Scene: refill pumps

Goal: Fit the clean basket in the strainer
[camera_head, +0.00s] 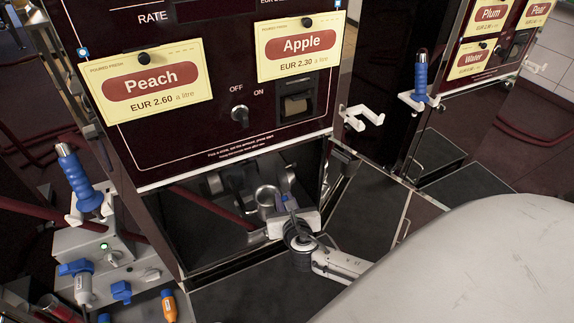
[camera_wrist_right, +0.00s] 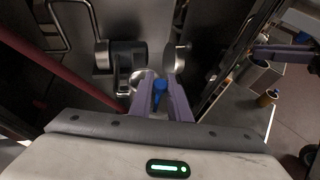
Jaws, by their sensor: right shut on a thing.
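My right gripper (camera_head: 287,203) is inside the open lower bay of the Peach and Apple pump. It also shows in the wrist view (camera_wrist_right: 160,100), with its fingers shut on a small blue part (camera_wrist_right: 159,88). I cannot tell whether the blue part belongs to the basket. A round metal ring, probably the strainer's mouth (camera_head: 265,195), is just left of the fingers in the head view. Metal pipework (camera_wrist_right: 125,55) lies beyond the fingertips in the wrist view. The basket's mesh cannot be made out. My left gripper is not in view.
The bay's dark floor (camera_head: 205,240) and side walls are close around my right arm. Blue-handled nozzles hang at the left (camera_head: 80,180) and right (camera_head: 420,77). A grey box (camera_head: 95,250) with a green light stands at the left. A dark red hose crosses the bay.

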